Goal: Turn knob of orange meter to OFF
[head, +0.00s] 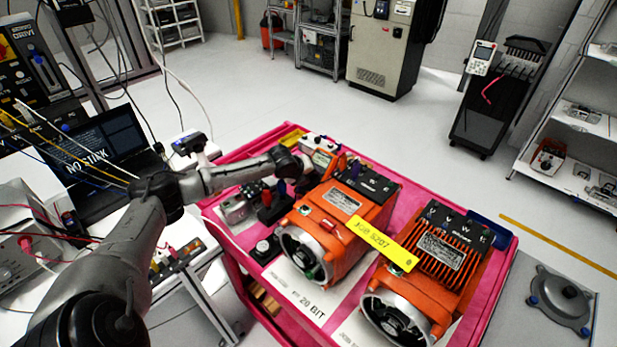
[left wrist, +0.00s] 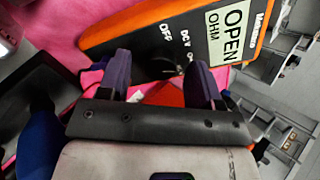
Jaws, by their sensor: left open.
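The orange meter (left wrist: 130,35) fills the top of the left wrist view. It has a black face with OFF, DCV and OHM labels and a pale display (left wrist: 229,32) reading OPEN OHM. Its dark knob (left wrist: 168,72) is partly in shadow, so its exact setting is hard to tell. My left gripper (left wrist: 160,78) is open, its purple fingers apart on either side of the knob. I cannot tell whether they touch it. In the head view my left arm reaches across to the far left part of the pink cart (head: 410,187). My right gripper is not in view.
Two orange motors (head: 340,225) with finned housings stand on the cart close to my left gripper. A yellow tag (head: 380,244) lies across them. A laptop (head: 100,150) and bench instruments with cables are at the left. The floor behind the cart is clear.

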